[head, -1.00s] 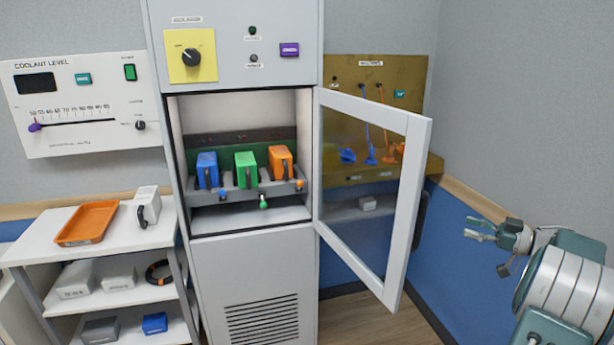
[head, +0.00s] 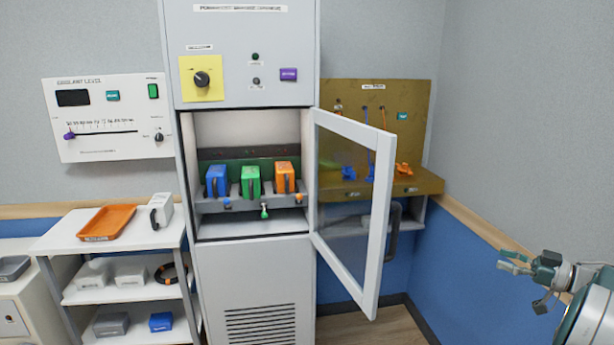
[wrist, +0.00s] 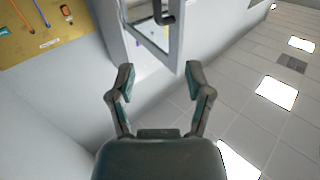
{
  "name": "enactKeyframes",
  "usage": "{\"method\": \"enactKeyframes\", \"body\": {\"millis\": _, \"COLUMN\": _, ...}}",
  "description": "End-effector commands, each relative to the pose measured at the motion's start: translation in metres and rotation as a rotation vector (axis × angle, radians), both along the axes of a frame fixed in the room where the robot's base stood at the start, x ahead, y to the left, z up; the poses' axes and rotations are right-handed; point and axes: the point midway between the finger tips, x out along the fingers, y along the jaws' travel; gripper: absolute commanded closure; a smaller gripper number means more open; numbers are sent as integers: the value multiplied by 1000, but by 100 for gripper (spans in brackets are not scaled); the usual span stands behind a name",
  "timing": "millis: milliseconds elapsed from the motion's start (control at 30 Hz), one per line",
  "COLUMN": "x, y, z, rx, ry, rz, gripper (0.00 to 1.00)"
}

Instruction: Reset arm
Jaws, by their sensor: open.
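My gripper (head: 517,263) is at the lower right of the head view, to the right of the cabinet and its open door, with nothing around it. In the wrist view my gripper (wrist: 160,78) is open and empty, its two fingers spread apart. The tall grey cabinet (head: 261,268) stands in the middle, and its glass door (head: 375,225) is swung open to the right. Inside, a blue block (head: 217,181), a green block (head: 250,182) and an orange block (head: 285,177) stand side by side in a rack.
A white shelf (head: 60,242) at the left holds an orange tray (head: 107,222) and a white handled block (head: 160,211). A coolant panel (head: 108,143) hangs above it. A yellow-brown panel (head: 415,140) stands behind the door. The open door juts out between cabinet and gripper.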

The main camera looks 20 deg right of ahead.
Motion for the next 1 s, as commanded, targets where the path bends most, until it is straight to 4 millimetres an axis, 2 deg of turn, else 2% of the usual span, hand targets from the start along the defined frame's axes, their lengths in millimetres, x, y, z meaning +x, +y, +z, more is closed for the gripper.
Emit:
{"method": "enactKeyframes", "body": {"millis": 367, "x": 55, "y": 24, "z": 39, "rx": -94, "ry": -74, "rz": -137, "gripper": 35}}
{"method": "enactKeyframes", "body": {"millis": 667, "x": 115, "y": 57, "z": 90, "rx": -188, "ry": -152, "rz": -340, "gripper": 35}}
{"method": "enactKeyframes", "body": {"millis": 833, "x": 149, "y": 101, "z": 134, "rx": -239, "ry": -182, "rz": -535, "gripper": 35}}
{"method": "enactKeyframes", "body": {"millis": 1000, "x": 157, "y": 151, "z": 161, "rx": -258, "ry": -139, "rz": -731, "gripper": 35}}
